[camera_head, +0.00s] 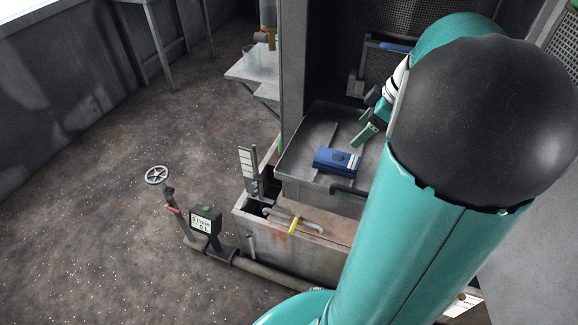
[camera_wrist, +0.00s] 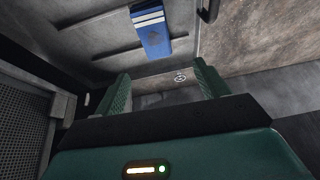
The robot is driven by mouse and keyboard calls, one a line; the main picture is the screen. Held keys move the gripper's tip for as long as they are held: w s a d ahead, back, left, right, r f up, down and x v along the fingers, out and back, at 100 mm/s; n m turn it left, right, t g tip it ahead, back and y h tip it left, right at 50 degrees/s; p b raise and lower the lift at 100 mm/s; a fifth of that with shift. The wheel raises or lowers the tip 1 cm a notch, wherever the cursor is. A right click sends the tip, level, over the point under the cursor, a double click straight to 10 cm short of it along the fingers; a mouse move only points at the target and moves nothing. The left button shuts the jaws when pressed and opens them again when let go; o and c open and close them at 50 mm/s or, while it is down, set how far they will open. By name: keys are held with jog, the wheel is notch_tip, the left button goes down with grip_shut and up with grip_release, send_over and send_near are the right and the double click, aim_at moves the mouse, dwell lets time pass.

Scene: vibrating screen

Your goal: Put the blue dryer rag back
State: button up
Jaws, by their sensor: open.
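The blue dryer rag (camera_head: 337,161) is a folded blue cloth with white stripes near one end. It lies flat on the grey metal tray (camera_head: 310,135), close to the tray's front edge. In the wrist view the rag (camera_wrist: 152,36) is at the top, beyond my fingertips. My gripper (camera_head: 364,134) is green and sits just above and to the right of the rag, apart from it. In the wrist view its two fingers (camera_wrist: 160,85) are spread with nothing between them. Part of the tray is hidden behind my arm.
A dark handle (camera_head: 348,190) is on the tray's front. Below are a metal box with a yellow-marked lever (camera_head: 294,225), a digital meter (camera_head: 206,220) and a valve wheel (camera_head: 157,174). A blue-handled bar (camera_head: 395,47) is behind my gripper. The floor at left is clear.

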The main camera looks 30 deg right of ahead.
jog(key=s+a+r+m+h, duration=0.1)
jog(key=s+a+r+m, duration=0.1)
jog(key=a, duration=1.3)
jog(key=s+a+r+m+t+h, duration=0.1)
jog(key=s+a+m, duration=0.3)
jog(key=a, duration=1)
jog(key=shift+s+a+r+m+t+h, duration=0.3)
jog(key=shift+a+r+m+h, duration=0.1)
jog(key=shift+m+h, duration=0.3)
jog(key=shift+d, duration=0.15)
